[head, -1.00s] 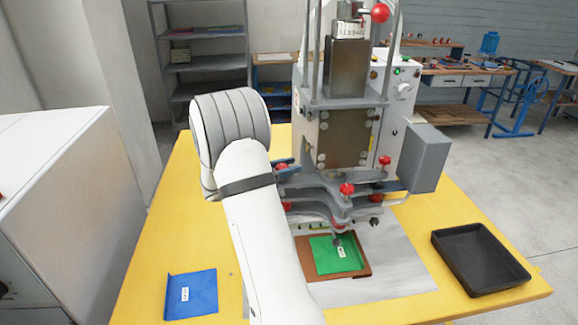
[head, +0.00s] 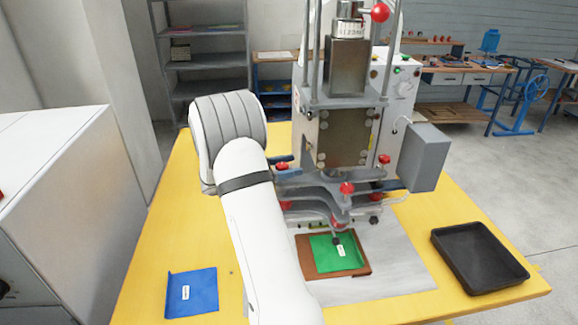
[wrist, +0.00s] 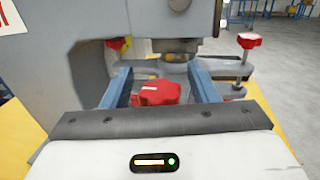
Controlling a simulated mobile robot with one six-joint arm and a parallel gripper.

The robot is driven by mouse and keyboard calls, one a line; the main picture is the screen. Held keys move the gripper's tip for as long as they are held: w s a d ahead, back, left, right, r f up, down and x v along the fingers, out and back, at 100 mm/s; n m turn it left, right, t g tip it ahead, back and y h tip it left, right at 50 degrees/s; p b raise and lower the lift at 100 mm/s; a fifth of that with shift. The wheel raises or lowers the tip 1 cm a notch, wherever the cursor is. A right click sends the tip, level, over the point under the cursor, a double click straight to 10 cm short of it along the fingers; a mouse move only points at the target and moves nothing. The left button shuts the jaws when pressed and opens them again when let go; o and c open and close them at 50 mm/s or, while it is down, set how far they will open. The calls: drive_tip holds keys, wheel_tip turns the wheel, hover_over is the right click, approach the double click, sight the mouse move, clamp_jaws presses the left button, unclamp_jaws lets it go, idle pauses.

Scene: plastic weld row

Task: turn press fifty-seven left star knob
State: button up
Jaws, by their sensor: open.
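The press (head: 345,110) stands on the yellow table, with red star knobs around its lower plates. The left star knob (head: 282,166) shows just right of my arm in the head view. In the wrist view, a red star knob (wrist: 160,92) with a pale mark on top sits between the two blue-grey fingers of my gripper (wrist: 161,88). The fingers are open, one on each side of it, with a visible gap at the right finger. I cannot tell whether the left finger touches it. My gripper (head: 284,171) is mostly hidden behind my arm in the head view.
A front red knob (head: 347,188) and a right red knob (head: 385,160) are on the press. A green piece (head: 337,253) lies on a brown plate below. A blue piece (head: 192,292) lies at left, a black tray (head: 478,258) at right. A grey box (head: 424,157) juts out right.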

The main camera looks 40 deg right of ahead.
drive_tip(key=b+v, duration=0.1)
drive_tip(key=v, duration=0.6)
drive_tip(key=shift+w+a, duration=0.15)
drive_tip(key=shift+a, duration=0.15)
